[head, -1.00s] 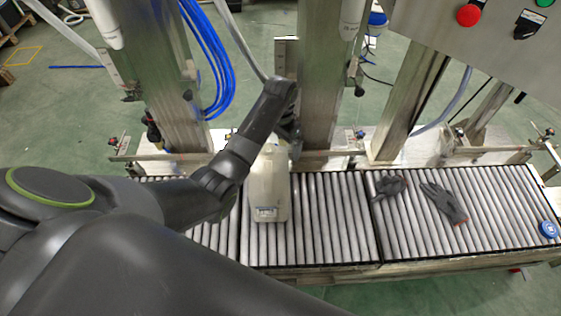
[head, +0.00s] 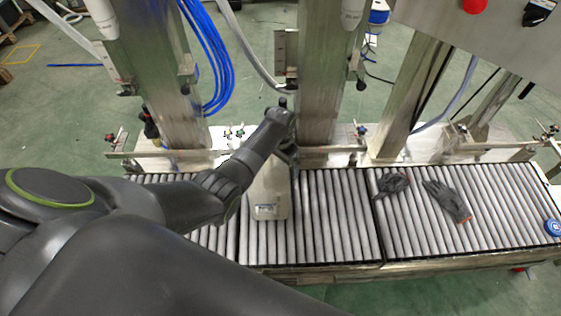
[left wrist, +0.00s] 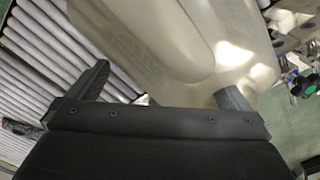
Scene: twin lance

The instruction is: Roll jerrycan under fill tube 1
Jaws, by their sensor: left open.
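A pale, cream-white jerrycan (head: 270,192) stands on the roller conveyor (head: 330,220), left of its middle, with a label low on the side facing me. My left gripper (head: 290,140) is at the jerrycan's far upper end, and my forearm runs along its left side. In the left wrist view the jerrycan (left wrist: 190,45) fills the top middle, and the left gripper (left wrist: 160,95) is open with its fingers wide apart. One finger is against or very near the can; contact is unclear. White fill tubes (head: 353,10) hang from the steel posts above. My right gripper is out of view.
Dark gloves (head: 447,200) and another dark item (head: 392,184) lie on the right rollers, with a blue cap (head: 552,228) at the far right. Steel posts (head: 320,80) and a rail stand behind the conveyor. The rollers just right of the jerrycan are clear.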

